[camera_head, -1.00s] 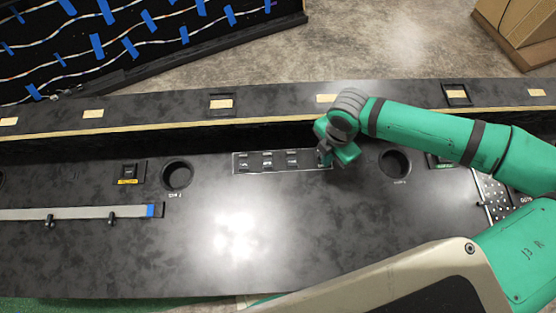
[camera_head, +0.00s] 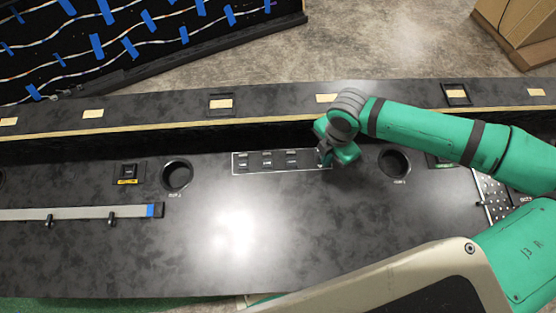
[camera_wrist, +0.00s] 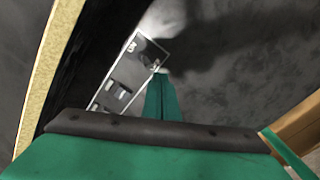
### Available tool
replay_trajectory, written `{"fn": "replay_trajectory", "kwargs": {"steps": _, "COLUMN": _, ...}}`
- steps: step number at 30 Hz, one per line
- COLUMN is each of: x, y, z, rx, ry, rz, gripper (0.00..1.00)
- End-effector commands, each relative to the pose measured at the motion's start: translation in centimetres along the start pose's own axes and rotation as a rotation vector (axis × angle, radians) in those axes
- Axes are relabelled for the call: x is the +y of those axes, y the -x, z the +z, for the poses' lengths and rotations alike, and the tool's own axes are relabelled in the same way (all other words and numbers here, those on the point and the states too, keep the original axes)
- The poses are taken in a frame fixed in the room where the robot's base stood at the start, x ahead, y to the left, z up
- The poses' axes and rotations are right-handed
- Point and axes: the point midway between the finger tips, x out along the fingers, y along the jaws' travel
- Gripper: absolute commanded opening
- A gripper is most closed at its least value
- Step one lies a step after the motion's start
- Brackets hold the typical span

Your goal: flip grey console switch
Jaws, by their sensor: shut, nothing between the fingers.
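The console's switch panel (camera_head: 282,169) is a narrow dark plate with a pale outline and a row of several small switches. It also shows slanting across the wrist view (camera_wrist: 107,90). My gripper (camera_head: 323,163) is over the right end of this panel and hides the switch there in the head view. In the wrist view my gripper's green fingers (camera_wrist: 161,76) are together and empty. Their tips are at a small pale switch (camera_wrist: 154,66) near the panel's far end; I cannot tell whether they touch it. Which way that switch is set is unclear.
Round holes lie in the console top (camera_head: 130,255) on both sides of the panel. A grey strip (camera_head: 80,213) with black clips is at the left. A raised ledge (camera_head: 270,106) runs behind. The console top in front of the panel is clear.

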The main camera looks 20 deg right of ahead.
Motion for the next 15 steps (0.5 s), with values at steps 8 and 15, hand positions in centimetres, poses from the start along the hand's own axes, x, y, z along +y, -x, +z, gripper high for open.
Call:
{"fn": "replay_trajectory", "kwargs": {"steps": 8, "x": 0.0, "y": -0.7, "z": 0.0, "rx": 0.001, "ry": -0.002, "rz": 0.000, "gripper": 0.00}}
{"fn": "replay_trajectory", "kwargs": {"steps": 15, "x": 0.0, "y": -1.3, "z": 0.0, "rx": 0.000, "ry": -0.002, "rz": 0.000, "gripper": 0.00}}
